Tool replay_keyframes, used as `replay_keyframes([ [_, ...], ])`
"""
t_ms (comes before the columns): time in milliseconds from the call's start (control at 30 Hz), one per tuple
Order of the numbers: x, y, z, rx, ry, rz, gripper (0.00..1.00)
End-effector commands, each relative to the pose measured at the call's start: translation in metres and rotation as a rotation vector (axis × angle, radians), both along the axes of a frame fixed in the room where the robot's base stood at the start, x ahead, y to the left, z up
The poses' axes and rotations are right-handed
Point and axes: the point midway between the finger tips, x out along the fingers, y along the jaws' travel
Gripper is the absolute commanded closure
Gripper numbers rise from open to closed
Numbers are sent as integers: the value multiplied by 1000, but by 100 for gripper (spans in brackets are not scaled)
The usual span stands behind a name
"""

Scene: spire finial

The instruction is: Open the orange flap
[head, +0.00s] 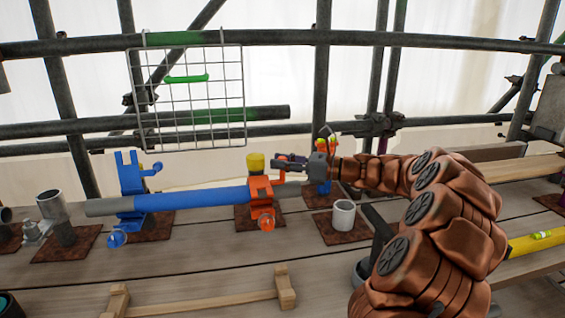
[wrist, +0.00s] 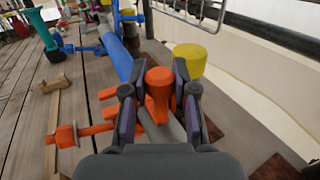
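The orange clamp (head: 262,193) sits around the right part of a blue pipe (head: 200,198), with an orange round knob (head: 266,222) on its front. My gripper (head: 280,163) is just right of and above the clamp in the head view. In the wrist view, my gripper (wrist: 159,92) is open, its two dark fingers on either side of the upright orange flap (wrist: 159,88). Narrow gaps seem to show between flap and fingers; contact is hard to tell. The clamp's lower prongs (wrist: 108,94) show left of the fingers.
A yellow-topped post (head: 256,162) stands right behind the clamp; it looms close in the wrist view (wrist: 190,60). A blue clamp (head: 130,180) holds the pipe's left end. A white cup (head: 343,214) stands to the right. A wire grid (head: 220,110) hangs behind.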

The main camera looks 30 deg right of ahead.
Motion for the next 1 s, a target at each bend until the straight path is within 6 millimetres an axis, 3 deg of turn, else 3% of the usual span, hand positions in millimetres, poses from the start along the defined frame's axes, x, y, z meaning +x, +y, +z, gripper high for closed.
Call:
replay_keyframes([
  [200, 0, 0, 0, 0, 0, 0, 100],
  [1000, -6, -3, 8, 24, 55, -3, 100],
])
